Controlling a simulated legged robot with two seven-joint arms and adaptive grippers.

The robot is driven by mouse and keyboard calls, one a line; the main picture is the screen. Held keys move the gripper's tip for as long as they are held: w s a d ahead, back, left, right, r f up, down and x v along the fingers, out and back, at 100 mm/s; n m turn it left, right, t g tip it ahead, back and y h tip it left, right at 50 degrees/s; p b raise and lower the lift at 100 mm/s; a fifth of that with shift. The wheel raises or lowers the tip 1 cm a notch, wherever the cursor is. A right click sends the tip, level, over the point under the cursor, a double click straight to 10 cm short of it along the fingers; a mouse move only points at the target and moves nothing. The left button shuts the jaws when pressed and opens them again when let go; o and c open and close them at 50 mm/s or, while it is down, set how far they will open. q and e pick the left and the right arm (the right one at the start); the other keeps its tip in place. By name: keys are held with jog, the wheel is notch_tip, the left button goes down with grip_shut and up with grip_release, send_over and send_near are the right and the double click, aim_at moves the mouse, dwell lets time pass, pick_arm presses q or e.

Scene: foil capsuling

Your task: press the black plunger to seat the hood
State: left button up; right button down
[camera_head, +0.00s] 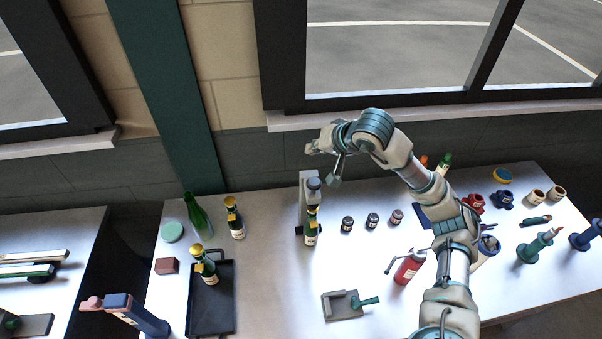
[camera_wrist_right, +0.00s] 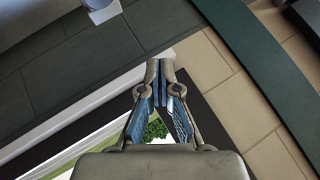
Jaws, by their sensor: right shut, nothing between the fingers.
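A grey press stand (camera_head: 304,196) stands upright near the back of the table. Its dark plunger (camera_head: 314,184) is at the top. My left gripper is not in view.
Gold-topped bottles (camera_head: 237,222) stand to the left, one on a black tray (camera_head: 211,325). Several small dark jars (camera_head: 372,220) stand right of the press. A grey fixture (camera_head: 344,305) lies in front. The window sill (camera_head: 290,120) is behind.

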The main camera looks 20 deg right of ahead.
aim_at(315, 182)
jog(key=f+b, duration=0.4)
jog(key=f, duration=0.1)
jog(key=f+b, duration=0.2)
jog(key=shift+s+f, duration=0.3)
jog(key=shift+f, duration=0.1)
jog(key=shift+d+f+b, duration=0.1)
jog(key=shift+f+b, duration=0.2)
jog(key=shift+f, duration=0.05)
jog(key=shift+d+f, duration=0.2)
jog(key=shift+d, duration=0.6)
jog(key=shift+a, duration=0.5)
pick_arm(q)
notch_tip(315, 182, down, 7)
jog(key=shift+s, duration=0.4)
pick_arm(e)
jog(key=shift+a+r, duration=0.1)
jog(key=shift+a, duration=0.15)
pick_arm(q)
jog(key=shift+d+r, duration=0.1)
pick_arm(e)
jog(key=shift+d, duration=0.1)
